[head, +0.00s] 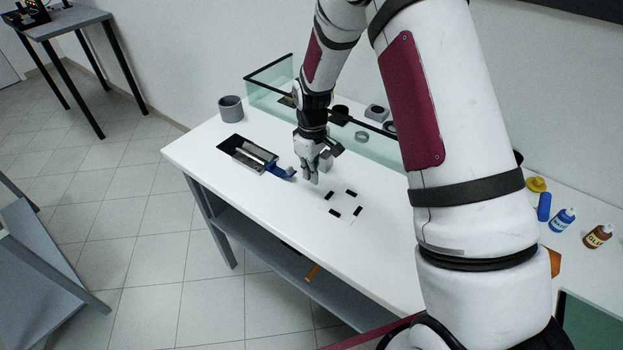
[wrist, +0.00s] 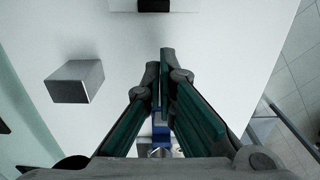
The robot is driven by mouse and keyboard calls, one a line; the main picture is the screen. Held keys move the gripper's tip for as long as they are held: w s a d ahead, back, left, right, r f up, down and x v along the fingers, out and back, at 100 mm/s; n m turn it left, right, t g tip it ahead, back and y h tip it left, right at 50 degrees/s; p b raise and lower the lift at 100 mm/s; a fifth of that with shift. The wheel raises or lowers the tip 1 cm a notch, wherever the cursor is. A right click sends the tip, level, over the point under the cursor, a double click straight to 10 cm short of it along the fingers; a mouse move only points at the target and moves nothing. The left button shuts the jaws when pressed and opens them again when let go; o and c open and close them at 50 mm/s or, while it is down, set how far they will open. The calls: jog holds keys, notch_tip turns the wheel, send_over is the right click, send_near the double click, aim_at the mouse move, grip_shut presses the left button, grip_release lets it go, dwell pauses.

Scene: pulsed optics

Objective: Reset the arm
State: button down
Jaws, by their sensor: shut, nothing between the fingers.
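My gripper (head: 311,178) hangs at the end of my arm above the white table (head: 385,255), fingers pointing down. In the wrist view its fingers (wrist: 160,70) are close together with nothing held between them. In the head view it is just right of a blue part (head: 285,172) at the end of a dark recess with a silvery piece. Blue also shows below and between the fingers in the wrist view (wrist: 161,135). A grey block (wrist: 75,82) stands on the table left of the fingers. My arm covers much of the table's right side in the head view.
Black corner marks (head: 351,194) lie on the table right of my gripper. A grey cup (head: 231,109) stands at the back left. A glass-like panel (head: 270,87) runs behind. A blue bottle (head: 562,220) and a brown bottle (head: 597,236) stand at the right. The front table area is clear.

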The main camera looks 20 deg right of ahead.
notch_tip(320, 180, up, 7)
jog(key=shift+b, duration=0.4)
jog(key=s+r+m+t, duration=0.1)
jog(key=s+r+m, duration=0.1)
jog(key=s+r, duration=0.55)
jog(key=s+r+m+t, duration=0.15)
jog(key=s+r, duration=0.35)
jog(key=r, duration=0.6)
jog(key=s+r+m+t, duration=0.1)
jog(key=s+r+m, duration=0.1)
jog(key=s, duration=0.6)
jog(key=s+r+m+t, duration=0.1)
jog(key=s+r, duration=0.2)
jog(key=s, duration=0.5)
jog(key=shift+s+d+r+m+t, duration=0.25)
jog(key=shift+s+d+m+t, duration=0.05)
jog(key=shift+d+m+t, duration=0.05)
